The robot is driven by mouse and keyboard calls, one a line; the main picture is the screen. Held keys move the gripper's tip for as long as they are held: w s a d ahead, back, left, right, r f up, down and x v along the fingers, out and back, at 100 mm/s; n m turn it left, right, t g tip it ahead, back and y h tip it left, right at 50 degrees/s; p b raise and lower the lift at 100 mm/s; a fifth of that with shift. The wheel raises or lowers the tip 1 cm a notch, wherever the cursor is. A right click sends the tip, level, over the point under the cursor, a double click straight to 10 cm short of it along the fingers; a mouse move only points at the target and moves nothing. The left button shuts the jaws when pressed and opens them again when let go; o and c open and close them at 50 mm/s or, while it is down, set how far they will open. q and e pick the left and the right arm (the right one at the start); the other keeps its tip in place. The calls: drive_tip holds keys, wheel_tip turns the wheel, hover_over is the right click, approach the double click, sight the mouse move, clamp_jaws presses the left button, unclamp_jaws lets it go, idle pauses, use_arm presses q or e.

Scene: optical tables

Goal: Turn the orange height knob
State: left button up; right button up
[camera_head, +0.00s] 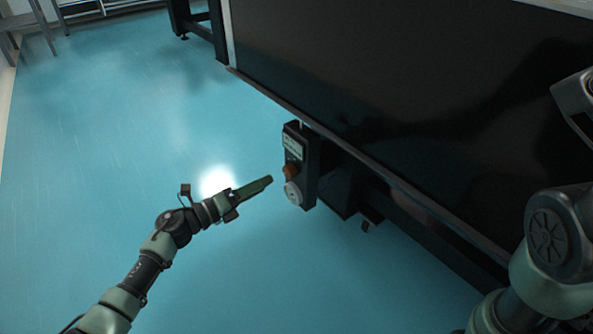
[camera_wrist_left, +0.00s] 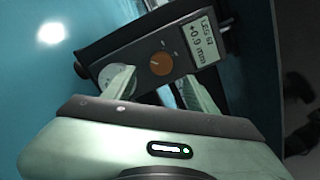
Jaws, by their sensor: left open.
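The orange knob (camera_head: 290,171) is on the front of a dark control box (camera_head: 311,160) under the edge of the black table. In the left wrist view the knob (camera_wrist_left: 158,63) shows whole, between a display reading about +0.9 mm (camera_wrist_left: 204,42) and a pale round dial (camera_wrist_left: 113,75). My left gripper (camera_head: 269,181) points at the box from the left. In the left wrist view its fingers (camera_wrist_left: 158,88) are apart with nothing between them, one overlapping the dial, both short of the knob in the picture. I cannot tell the exact gap to the box.
The black table side (camera_head: 420,90) fills the upper right, with its lower edge just above the box. A dark support (camera_head: 345,190) stands behind the box. My right arm is at the right edge. The blue floor (camera_head: 110,120) is clear to the left.

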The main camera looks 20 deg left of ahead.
sight(286, 173)
use_arm(q)
drive_tip(key=b+x, duration=0.3)
drive_tip(key=x, duration=0.3)
drive_tip(key=shift+w+d, duration=0.25)
drive_tip(key=shift+w, duration=0.05)
drive_tip(key=shift+w+d, duration=0.25)
clamp_jaws()
